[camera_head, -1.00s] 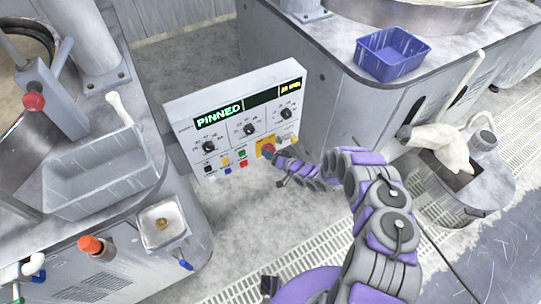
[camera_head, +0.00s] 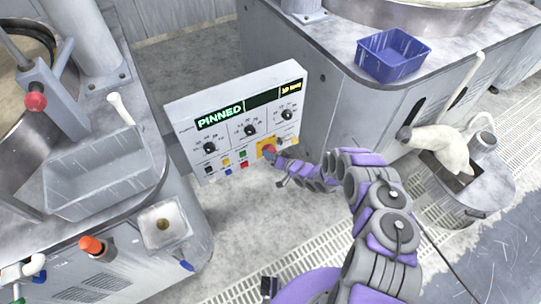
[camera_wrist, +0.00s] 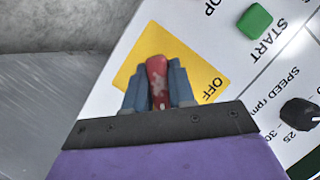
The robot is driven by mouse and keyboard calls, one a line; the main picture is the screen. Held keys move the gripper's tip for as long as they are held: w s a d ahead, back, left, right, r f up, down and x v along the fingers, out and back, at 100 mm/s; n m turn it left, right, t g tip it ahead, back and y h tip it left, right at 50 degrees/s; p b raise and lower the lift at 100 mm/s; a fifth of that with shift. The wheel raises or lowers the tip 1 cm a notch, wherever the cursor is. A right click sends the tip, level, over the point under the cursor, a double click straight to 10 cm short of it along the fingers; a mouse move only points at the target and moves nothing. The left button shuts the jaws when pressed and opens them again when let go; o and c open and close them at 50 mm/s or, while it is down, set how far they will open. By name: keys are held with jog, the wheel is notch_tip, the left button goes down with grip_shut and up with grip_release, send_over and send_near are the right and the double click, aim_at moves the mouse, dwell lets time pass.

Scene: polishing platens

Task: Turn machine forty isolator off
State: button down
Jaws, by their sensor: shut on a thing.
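The control panel (camera_head: 187,122) stands between two machines, with a lit "PINNED" display. Its isolator is a red handle on a yellow plate (camera_head: 260,153) at the panel's lower right. In the wrist view the red handle (camera_wrist: 157,75) sits between my gripper's two blue-grey fingers, which are shut on it. The yellow plate (camera_wrist: 150,45) behind it shows the word "OFF" at its right side. The handle runs nearly in line with the fingers. In the head view my gripper (camera_head: 272,156) is at the handle and covers part of it. No "40" label is readable.
A green START button (camera_wrist: 255,20) and a black speed knob (camera_wrist: 299,113) lie right of the plate in the wrist view. A grey tray (camera_head: 100,190) is on the left machine, a blue bin (camera_head: 392,55) on the right one. Grated floor lies below.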

jog(key=shift+d+p, duration=0.1)
jog(key=shift+p, duration=0.2)
jog(key=n+h+p, duration=0.2)
jog(key=n+p, duration=0.1)
jog(key=p, duration=0.1)
jog(key=shift+t, duration=0.3)
jog(key=n+t+h+p, duration=0.1)
jog(key=n+h+p, duration=0.1)
jog(key=n+p, duration=0.2)
jog(key=n+t+h+p, duration=0.1)
jog(key=n, duration=0.1)
jog(key=shift+f+n+t+h, duration=0.1)
jog(key=shift+n+t+h, duration=0.2)
jog(key=shift+h, duration=0.1)
jog(key=shift+d+n+t+h+b, duration=0.1)
jog(key=shift+n+t+h+b, duration=0.35)
jog(key=shift+n, duration=0.75)
jog(key=c, duration=1)
grip_release()
jog(key=shift+w, duration=0.1)
jog(key=shift+c, duration=0.2)
jog(key=shift+t, duration=0.25)
